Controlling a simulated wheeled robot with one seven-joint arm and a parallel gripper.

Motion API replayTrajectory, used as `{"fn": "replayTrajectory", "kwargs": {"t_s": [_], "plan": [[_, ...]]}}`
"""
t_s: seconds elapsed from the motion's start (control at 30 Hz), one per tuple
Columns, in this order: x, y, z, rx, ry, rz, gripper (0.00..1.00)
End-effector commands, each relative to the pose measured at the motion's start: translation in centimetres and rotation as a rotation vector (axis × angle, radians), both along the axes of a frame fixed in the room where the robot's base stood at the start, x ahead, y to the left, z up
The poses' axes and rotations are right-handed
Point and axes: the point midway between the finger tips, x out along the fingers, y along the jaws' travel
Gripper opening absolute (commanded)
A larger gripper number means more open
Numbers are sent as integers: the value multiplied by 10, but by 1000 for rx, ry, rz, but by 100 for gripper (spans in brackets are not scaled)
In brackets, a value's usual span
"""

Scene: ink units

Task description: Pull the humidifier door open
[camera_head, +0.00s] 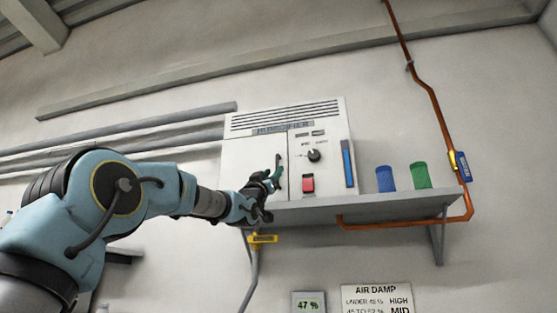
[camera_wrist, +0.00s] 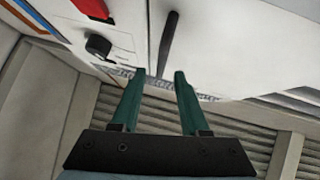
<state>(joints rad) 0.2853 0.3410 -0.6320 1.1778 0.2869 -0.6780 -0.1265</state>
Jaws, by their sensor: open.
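The humidifier (camera_head: 320,122) is a white box on a wall shelf, with a vent grille on top and a dial, a red switch and a blue strip on its front. Its door (camera_head: 245,163) is the plain panel at the left and looks closed. A dark upright bar handle (camera_wrist: 169,42) stands on the door in the wrist view. My gripper (camera_wrist: 161,72) has two green fingers, open and apart, with the handle's end in line with the gap between the tips. In the head view my gripper (camera_head: 276,173) is in front of the door's right edge, partly hiding the handle.
The grey shelf (camera_head: 385,206) runs under the humidifier. A blue cup (camera_head: 385,179) and a green cup (camera_head: 421,175) stand on it to the right. A copper pipe (camera_head: 436,110) runs down the wall. A yellow-handled valve (camera_head: 262,239) is below the shelf.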

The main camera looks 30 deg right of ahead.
Motion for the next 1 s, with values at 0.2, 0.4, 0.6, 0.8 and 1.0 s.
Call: {"fn": "replayTrajectory", "kwargs": {"t_s": [0.2,0.4,0.6,0.8,1.0], "plan": [[13,-19,27,0,1,-2,45],[20,-27,34,0,1,-1,45],[21,-29,35,0,-1,1,45],[21,-29,35,1,0,1,41],[21,-29,35,1,0,1,19]]}}
